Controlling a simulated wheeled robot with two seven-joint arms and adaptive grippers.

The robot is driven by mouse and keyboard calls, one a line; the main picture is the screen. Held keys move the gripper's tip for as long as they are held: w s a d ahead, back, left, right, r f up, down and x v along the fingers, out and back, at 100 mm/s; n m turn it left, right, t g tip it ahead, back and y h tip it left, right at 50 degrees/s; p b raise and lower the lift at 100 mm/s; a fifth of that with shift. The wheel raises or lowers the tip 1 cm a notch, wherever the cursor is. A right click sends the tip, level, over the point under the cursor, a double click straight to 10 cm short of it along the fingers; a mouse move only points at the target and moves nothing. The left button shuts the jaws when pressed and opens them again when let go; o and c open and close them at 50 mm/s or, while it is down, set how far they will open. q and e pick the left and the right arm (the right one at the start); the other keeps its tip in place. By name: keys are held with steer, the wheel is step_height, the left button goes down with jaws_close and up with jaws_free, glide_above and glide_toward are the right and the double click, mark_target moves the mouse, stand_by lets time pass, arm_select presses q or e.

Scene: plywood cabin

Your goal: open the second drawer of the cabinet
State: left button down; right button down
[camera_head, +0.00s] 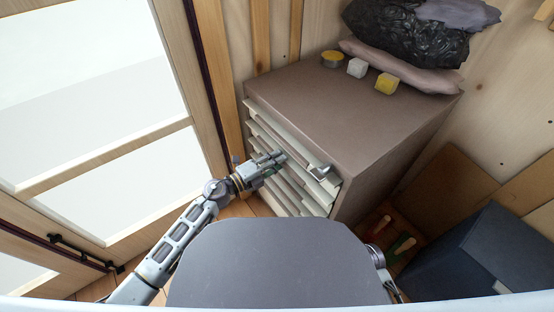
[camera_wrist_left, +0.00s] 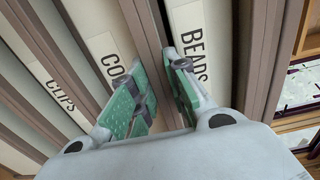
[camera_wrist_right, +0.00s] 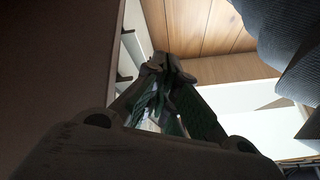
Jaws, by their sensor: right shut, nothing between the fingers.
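The brown cabinet (camera_head: 360,105) has a stack of pale drawer fronts with brown rails on its left-facing side. All drawers look shut in the head view. My left gripper (camera_head: 276,160) is at the upper drawer fronts. In the left wrist view, its green-padded fingers (camera_wrist_left: 160,88) are apart, on either side of a brown rail (camera_wrist_left: 150,35). That rail runs between a label reading BEADS (camera_wrist_left: 194,42) and a partly hidden one starting CO (camera_wrist_left: 116,62). A CLIPS label (camera_wrist_left: 58,92) is further left. My right gripper (camera_wrist_right: 165,68) is shut and empty beside a brown surface.
A yellow tin (camera_head: 332,60), a white block (camera_head: 357,68), a yellow block (camera_head: 387,84) and bags (camera_head: 405,35) lie on the cabinet top. A dark blue box (camera_head: 495,250) stands right. A glazed door (camera_head: 85,90) is left.

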arm_select(q)
steer(key=shift+r, duration=0.4)
